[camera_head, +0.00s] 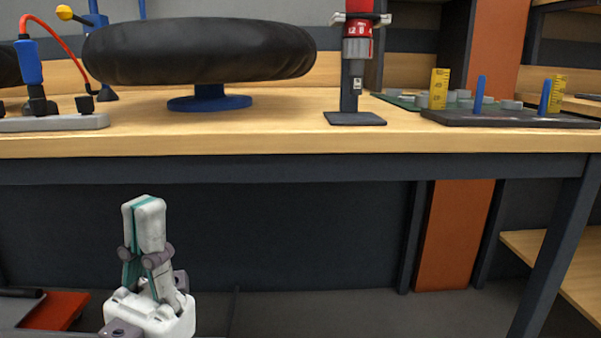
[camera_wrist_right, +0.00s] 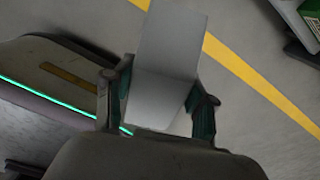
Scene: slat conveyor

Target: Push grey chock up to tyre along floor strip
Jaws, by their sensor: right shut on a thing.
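In the right wrist view, the grey chock (camera_wrist_right: 170,60), a plain pale grey block, is held between the teal pads of my right gripper (camera_wrist_right: 160,100). The right gripper is shut on it, above or at the grey floor; I cannot tell whether the chock touches the floor. A yellow floor strip (camera_wrist_right: 245,70) runs diagonally beyond it. No tyre shows on the floor in this view. In the head view, my left gripper (camera_head: 144,203) points upward in front of the workbench, its white fingers together and nothing visible between them. The right gripper and chock are not in the head view.
A wooden workbench (camera_head: 250,142) spans the head view. On it are a thick black disc (camera_head: 200,52) on a blue stand, a red tool (camera_head: 357,30) and a dark tray (camera_head: 500,117). In the wrist view, a green thing (camera_wrist_right: 312,15) stands top right; floor around the strip is clear.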

